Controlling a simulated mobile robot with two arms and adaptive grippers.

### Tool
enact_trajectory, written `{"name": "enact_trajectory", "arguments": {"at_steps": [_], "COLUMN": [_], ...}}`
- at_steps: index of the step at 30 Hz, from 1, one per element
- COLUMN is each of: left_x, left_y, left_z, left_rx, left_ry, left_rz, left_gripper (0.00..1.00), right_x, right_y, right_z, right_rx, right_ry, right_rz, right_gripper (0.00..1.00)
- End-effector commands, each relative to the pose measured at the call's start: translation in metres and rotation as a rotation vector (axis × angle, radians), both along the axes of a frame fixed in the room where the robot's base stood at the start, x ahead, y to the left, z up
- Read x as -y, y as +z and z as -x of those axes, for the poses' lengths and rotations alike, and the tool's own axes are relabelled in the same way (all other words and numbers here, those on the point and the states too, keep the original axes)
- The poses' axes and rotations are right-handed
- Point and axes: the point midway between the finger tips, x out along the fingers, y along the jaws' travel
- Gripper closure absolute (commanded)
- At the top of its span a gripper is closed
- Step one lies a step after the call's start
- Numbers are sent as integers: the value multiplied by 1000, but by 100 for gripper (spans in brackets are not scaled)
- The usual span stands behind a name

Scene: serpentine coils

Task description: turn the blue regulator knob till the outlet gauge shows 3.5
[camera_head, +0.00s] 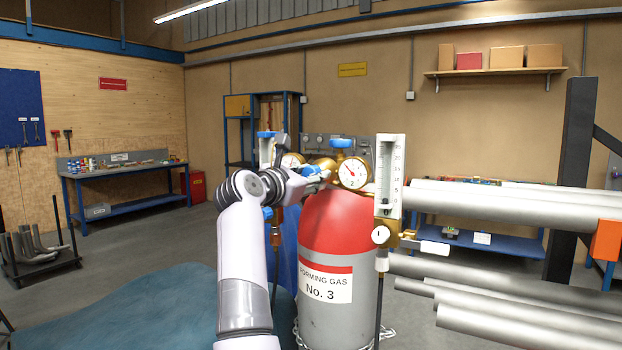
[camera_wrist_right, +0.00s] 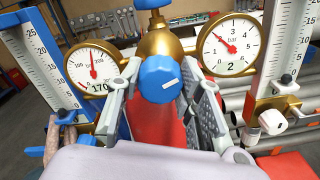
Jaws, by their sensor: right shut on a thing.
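The blue regulator knob (camera_wrist_right: 160,80) sits between the two fingers of my right gripper (camera_wrist_right: 165,90) in the wrist view, its white mark facing me and tilted. The gripper (camera_head: 318,177) is shut on it; in the head view the knob (camera_head: 311,170) is partly hidden by the fingers. My left gripper is not in view.
A second gauge (camera_wrist_right: 92,70) stands left of the knob. The red-topped gas cylinder (camera_head: 338,225) stands below the regulator. Upright flow meters (camera_head: 388,176) flank it closely. Several grey pipes (camera_head: 515,205) lie on the right. A workbench (camera_head: 120,175) stands back left.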

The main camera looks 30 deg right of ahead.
Motion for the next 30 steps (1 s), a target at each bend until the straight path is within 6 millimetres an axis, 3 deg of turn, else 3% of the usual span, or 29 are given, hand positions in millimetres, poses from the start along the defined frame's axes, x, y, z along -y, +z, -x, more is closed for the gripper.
{"name": "enact_trajectory", "arguments": {"at_steps": [6, 15, 22, 30], "left_x": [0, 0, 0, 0], "left_y": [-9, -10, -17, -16], "left_z": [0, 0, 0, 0], "left_rx": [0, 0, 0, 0], "left_ry": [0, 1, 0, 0], "left_rz": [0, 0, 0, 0], "left_gripper": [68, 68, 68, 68], "right_x": [-1, -1, -1, -1], "right_y": [-5, -5, -5, -4], "right_z": [-1, -1, -1, -1], "right_rx": [154, 183, 375, 401], "right_ry": [1, 1, 0, 0], "right_rz": [-101, -117, -231, -246], "right_gripper": [100, 100, 100, 100]}}
